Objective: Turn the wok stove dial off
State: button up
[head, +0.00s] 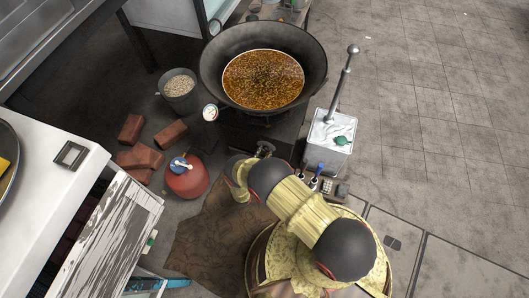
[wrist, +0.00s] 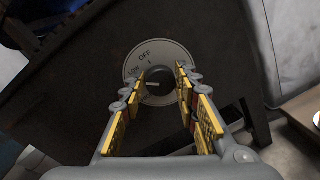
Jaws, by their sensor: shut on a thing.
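The wok stove dial shows in the wrist view as a dark round knob (wrist: 158,92) on a pale round plate (wrist: 172,52). "OFF" is printed near the plate's top, with another label at its left. A white mark on the knob points left, away from "OFF". My gripper (wrist: 160,78) has its yellow-padded fingers on both sides of the knob and is shut on it. In the head view, my gripper (head: 264,150) is at the front of the dark stove (head: 262,132), below the big wok (head: 213,68); the dial is hidden there.
A red gas cylinder (head: 187,182), bricks (head: 140,158) and a bucket of grain (head: 179,90) are left of the stove. A metal container (head: 328,140) with a long-handled tool stands close on the right. Tiled floor (head: 450,120) is clear farther right.

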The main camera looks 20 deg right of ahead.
jog(key=m, duration=0.5)
jog(key=shift+d, duration=0.1)
jog(key=m, duration=0.4)
jog(key=shift+y, duration=0.3)
jog(key=shift+m, duration=0.3)
jog(key=shift+w+r, duration=0.1)
jog(key=o, duration=0.8)
jog(key=shift+c, duration=0.2)
jog(key=o, duration=0.4)
jog(key=shift+s, duration=0.25)
jog(key=f+v, duration=0.1)
jog(key=v, duration=1.1)
jog(key=shift+r, duration=0.45)
